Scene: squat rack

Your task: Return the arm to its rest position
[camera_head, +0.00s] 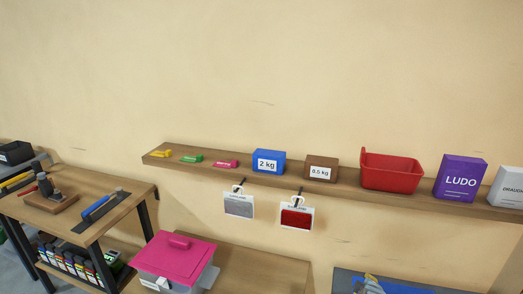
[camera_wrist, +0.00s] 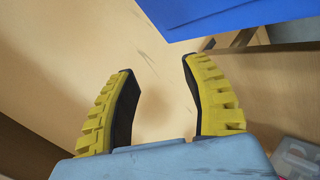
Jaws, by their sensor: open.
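My gripper (camera_wrist: 157,66) shows in the wrist view, its two yellow ribbed fingers with dark inner pads standing well apart. It is open, and nothing is between the fingers. A plain beige surface lies behind the gap. No rest position is marked in either view. I cannot make out my arm for certain in the head view.
The wall shelf (camera_head: 340,186) carries small blocks, a blue 2 kg box (camera_head: 268,161), a red bin (camera_head: 390,171) and a purple LUDO box (camera_head: 460,178). A pink-lidded box (camera_head: 176,258) stands below. A blue panel (camera_wrist: 235,15) is close beyond my right finger.

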